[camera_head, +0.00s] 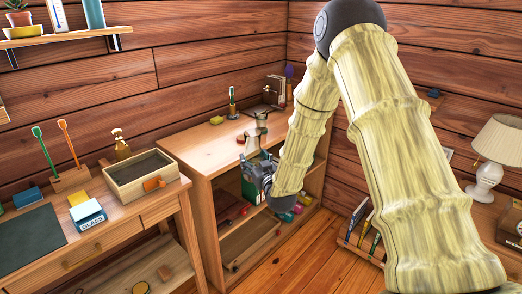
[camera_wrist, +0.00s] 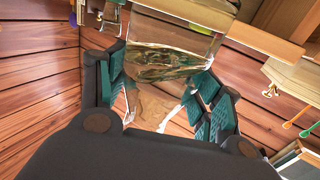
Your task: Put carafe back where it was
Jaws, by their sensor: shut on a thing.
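The carafe (camera_wrist: 172,42) is clear glass with a wide body and pale liquid near one end. In the wrist view it stands between the two teal-padded fingers of my gripper (camera_wrist: 160,92), which is shut on it. In the head view my gripper (camera_head: 256,168) is at the front edge of the wooden cabinet (camera_head: 205,162), close to its top. A pale glassy shape just above the fingers there looks like the carafe (camera_head: 252,142). I cannot tell whether its base touches the cabinet top.
The cabinet top also holds a green item (camera_head: 217,120), books (camera_head: 274,88) and small things at the back. Its open shelves hold several objects. A desk (camera_head: 120,218) with an open-topped wooden box (camera_head: 143,174) stands left. A lamp (camera_head: 497,145) stands right.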

